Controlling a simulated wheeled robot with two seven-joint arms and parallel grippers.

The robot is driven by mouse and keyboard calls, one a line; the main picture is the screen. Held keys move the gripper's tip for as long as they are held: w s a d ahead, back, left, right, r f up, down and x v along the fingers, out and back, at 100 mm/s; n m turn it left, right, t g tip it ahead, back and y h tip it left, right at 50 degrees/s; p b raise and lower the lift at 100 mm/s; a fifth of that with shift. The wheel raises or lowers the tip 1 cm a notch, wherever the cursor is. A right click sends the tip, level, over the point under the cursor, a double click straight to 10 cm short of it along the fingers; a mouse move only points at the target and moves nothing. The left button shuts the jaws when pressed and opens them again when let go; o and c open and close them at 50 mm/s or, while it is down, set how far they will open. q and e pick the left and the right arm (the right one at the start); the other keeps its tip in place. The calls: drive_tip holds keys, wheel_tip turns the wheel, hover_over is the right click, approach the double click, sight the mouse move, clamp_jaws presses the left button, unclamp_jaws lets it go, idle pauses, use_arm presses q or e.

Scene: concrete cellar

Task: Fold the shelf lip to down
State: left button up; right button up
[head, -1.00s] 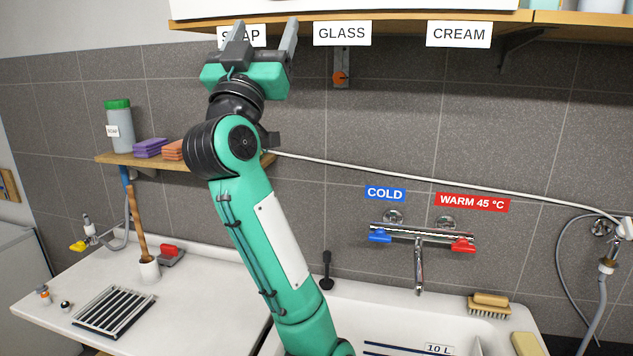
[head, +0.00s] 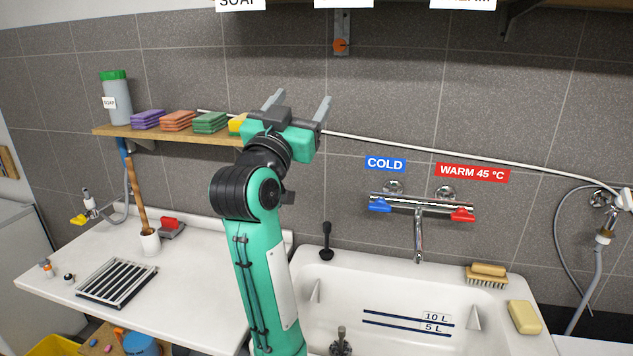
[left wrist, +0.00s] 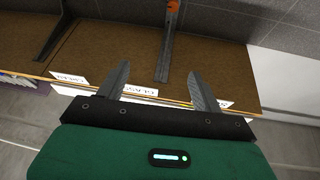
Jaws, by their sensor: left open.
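The upper shelf shows its underside at the top edge of the head view (head: 420,5) and fully in the left wrist view (left wrist: 110,50). White labels hang at its front edge, such as the GLASS label (head: 343,3); they appear along the front edge in the left wrist view (left wrist: 137,89). Which way the lip stands cannot be told. A bracket (head: 342,22) with an orange part (head: 340,45) is under the shelf. My left gripper (head: 304,97) is open and empty, below the shelf. My right gripper is not in view.
A lower shelf (head: 110,130) with a soap bottle (head: 116,98) and several sponges (head: 177,121) is left of my gripper. The tap (head: 418,212) and sink (head: 390,285) are at lower right.

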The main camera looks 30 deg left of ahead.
use_arm(q)
wheel_tip(320, 180, down, 15)
drive_tip(key=w+d+m+g+h, duration=0.1)
drive_tip(key=w+d+g, duration=0.1)
drive_tip(key=g, duration=0.1)
drive_tip(key=shift+w+g, duration=0.3)
drive_tip(key=shift+g, duration=0.1)
drive_tip(key=shift+r, duration=0.2)
drive_tip(key=s+a+r+n+t+y+p, duration=0.15)
drive_tip(key=s+r+p, duration=0.25)
drive_tip(key=r, duration=0.5)
drive_tip(key=s+a+r+n+t+y+p, duration=0.1)
drive_tip(key=s+r+t+y+p, duration=0.2)
drive_tip(key=r, duration=0.7)
drive_tip(key=s+a+r+n+t+y+p, duration=0.1)
drive_tip(key=s+a+r+t+p, duration=0.25)
drive_tip(key=r, duration=0.55)
drive_tip(key=d+p+x, duration=0.2)
drive_tip(key=p+x, duration=0.7)
drive_tip(key=x, duration=0.4)
drive_tip(key=shift+w+g, duration=0.3)
drive_tip(key=shift+w, duration=0.1)
